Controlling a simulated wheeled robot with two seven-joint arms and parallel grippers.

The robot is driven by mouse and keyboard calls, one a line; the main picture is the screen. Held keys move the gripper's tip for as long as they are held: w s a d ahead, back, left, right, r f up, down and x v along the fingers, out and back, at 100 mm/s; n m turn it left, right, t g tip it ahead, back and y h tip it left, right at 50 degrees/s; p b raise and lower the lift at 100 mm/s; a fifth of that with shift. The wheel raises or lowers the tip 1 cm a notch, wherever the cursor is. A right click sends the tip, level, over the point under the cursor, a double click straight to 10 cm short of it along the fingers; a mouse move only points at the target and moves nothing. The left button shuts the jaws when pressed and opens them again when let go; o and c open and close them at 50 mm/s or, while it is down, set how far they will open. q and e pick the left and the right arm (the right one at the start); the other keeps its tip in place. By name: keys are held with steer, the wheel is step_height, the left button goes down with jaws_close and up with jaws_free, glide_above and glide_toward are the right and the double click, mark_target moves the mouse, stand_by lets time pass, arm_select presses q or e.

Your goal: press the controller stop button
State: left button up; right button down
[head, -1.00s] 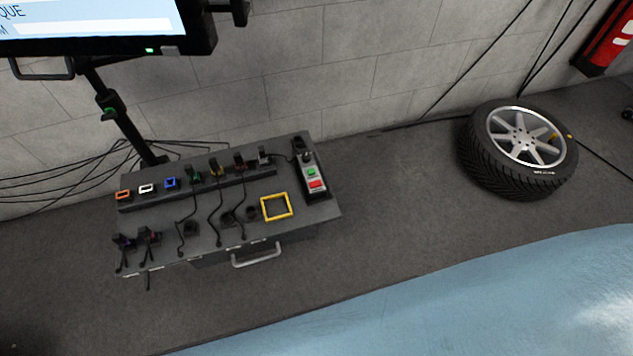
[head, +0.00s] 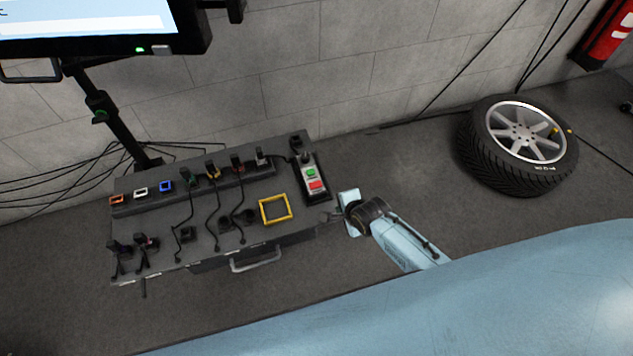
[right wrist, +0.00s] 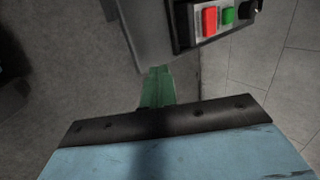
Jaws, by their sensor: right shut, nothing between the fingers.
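The controller (head: 312,177) is a grey box with a black base at the right end of the bench top. It carries a green button (head: 311,173) and, below it, a red button (head: 316,185), which I take as the stop button; a dark knob sits above them. In the right wrist view the red button (right wrist: 209,21) and green button (right wrist: 228,15) show at the top. My right gripper (head: 332,222) is beside the bench's right edge, just right of and below the controller, not touching the red button. Its green fingers (right wrist: 158,88) are together and empty. My left gripper is out of view.
The dark bench (head: 215,235) carries plugs, cables, coloured frames and a yellow square frame (head: 275,209). A monitor (head: 90,25) stands at upper left. A wheel (head: 520,145) lies on the floor at right. A large blue surface fills the lower right.

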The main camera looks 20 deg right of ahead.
mark_target(316, 185)
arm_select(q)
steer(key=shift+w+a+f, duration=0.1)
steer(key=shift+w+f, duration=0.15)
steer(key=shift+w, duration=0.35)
arm_select(e)
steer(key=w+a+r+m+t+y, duration=0.1)
steer(key=w+a+r+m+t, duration=0.1)
steer(key=w+a+r+m, duration=0.2)
steer(key=w+r+m, duration=0.3)
steer(key=w+r, duration=0.3)
steer(key=r, duration=0.1)
steer(key=shift+r, duration=0.2)
arm_select(q)
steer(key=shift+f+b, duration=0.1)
steer(key=shift+b, duration=0.2)
arm_select(e)
steer(key=shift+f, duration=0.1)
